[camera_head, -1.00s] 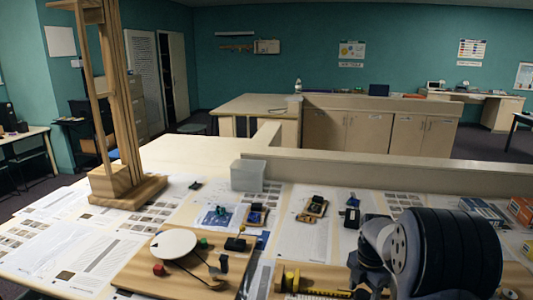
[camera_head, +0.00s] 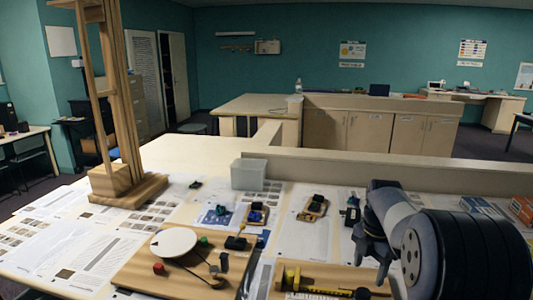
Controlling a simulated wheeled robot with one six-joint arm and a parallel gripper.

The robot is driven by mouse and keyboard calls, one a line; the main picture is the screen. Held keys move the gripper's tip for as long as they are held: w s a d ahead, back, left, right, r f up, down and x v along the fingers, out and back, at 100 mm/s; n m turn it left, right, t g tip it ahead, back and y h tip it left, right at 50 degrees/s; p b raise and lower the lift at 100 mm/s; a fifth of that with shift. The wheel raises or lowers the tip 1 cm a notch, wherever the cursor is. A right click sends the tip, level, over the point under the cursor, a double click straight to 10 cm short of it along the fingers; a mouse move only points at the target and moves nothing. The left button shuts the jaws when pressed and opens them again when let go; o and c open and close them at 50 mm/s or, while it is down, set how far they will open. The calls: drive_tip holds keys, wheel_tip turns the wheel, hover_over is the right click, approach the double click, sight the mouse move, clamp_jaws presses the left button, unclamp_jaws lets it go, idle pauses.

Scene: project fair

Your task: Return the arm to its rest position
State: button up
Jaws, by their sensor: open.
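My arm (camera_head: 465,258) stands at the right front of the table, with a thick black ribbed joint and a grey link. My gripper (camera_head: 374,268) hangs from the link with its dark fingers pointing down. It is open, and I see nothing held between the fingers. It shows above the right end of a wooden board (camera_head: 340,275) with a yellow measuring strip. Part of the table behind the arm is hidden.
A wooden board with a white disc (camera_head: 174,242) lies left of the gripper. A tall wooden tower (camera_head: 128,110) stands at the left. A grey translucent bin (camera_head: 248,174) and small electronic parts (camera_head: 315,207) sit behind. Orange boxes (camera_head: 522,208) are at the right.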

sight(364, 292)
wheel_tip(364, 292, down, 9)
drive_tip(key=shift+s+r+p, duration=0.1)
drive_tip(key=shift+r+p, duration=0.1)
drive_tip(key=shift+p, duration=0.35)
drive_tip(key=shift+r+m, duration=0.15)
drive_tip(key=shift+m, duration=0.35)
drive_tip(key=m, duration=0.4)
drive_tip(key=shift+m, duration=0.3)
drive_tip(key=m, duration=0.6)
drive_tip(key=shift+p, duration=0.35)
drive_tip(key=m+p, duration=0.1)
drive_tip(key=m, duration=0.5)
drive_tip(key=shift+m+p, duration=0.55)
drive_tip(key=shift+m, duration=2.35)
